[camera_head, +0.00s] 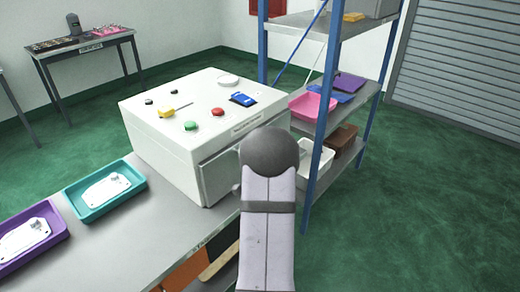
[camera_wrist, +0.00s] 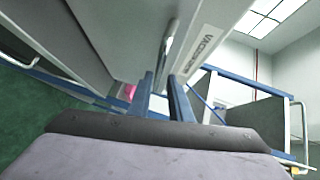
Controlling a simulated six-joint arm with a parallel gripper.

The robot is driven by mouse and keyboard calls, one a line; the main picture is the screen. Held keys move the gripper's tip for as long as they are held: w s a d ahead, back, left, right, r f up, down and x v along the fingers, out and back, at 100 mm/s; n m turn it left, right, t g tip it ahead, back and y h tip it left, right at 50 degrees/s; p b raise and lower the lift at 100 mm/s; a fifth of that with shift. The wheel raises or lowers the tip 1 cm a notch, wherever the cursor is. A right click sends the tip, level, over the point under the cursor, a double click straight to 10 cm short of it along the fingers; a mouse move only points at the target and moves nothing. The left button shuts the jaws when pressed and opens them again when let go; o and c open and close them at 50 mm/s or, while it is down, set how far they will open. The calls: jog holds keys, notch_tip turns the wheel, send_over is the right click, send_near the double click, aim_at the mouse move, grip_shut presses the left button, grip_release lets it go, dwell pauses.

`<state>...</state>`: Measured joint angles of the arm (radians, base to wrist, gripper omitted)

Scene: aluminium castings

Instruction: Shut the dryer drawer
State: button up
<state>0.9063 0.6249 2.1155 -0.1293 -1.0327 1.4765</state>
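The dryer (camera_head: 160,150) is a white box on the grey bench, with buttons and a yellow-handled tool on top. Its grey drawer front (camera_head: 218,172) faces right and is partly hidden behind my arm; how far the drawer stands out is unclear. In the wrist view, a grey panel (camera_wrist: 95,35) and the labelled dryer face (camera_wrist: 205,40) flank a pale bar (camera_wrist: 168,45), perhaps the drawer's handle. My gripper (camera_wrist: 160,77) has two blue fingers with a narrow gap between them, close to this bar. I cannot tell if they touch it. The head view hides the fingers.
A teal tray (camera_head: 77,207) and a purple tray (camera_head: 8,268), each with a casting, lie left on the bench. A blue-posted shelf (camera_head: 318,130) with bins stands close behind my arm, at right. Green floor (camera_head: 420,220) is clear further right.

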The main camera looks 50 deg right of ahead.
jog(key=shift+v, duration=0.9)
jog(key=a+f+n+g+y+p, duration=0.1)
jog(key=a+f+n+g+y, duration=0.2)
jog(key=a+n, duration=0.7)
jog(key=a+f+n+g+y+p, duration=0.2)
jog(key=a+f+n+y, duration=0.3)
jog(key=a, duration=1.2)
jog(key=s+a+r+n+g+y, duration=0.1)
jog(key=s+a+n+g+y, duration=0.1)
jog(key=s+a+n, duration=0.3)
jog(key=s+a+r+n+g+y, duration=0.1)
jog(key=s+a+n+g, duration=0.3)
jog(key=s+a, duration=0.7)
jog(key=shift+a+r+n+y, duration=0.3)
jog(key=shift+a+n+y, duration=0.1)
jog(key=shift+a+n, duration=0.25)
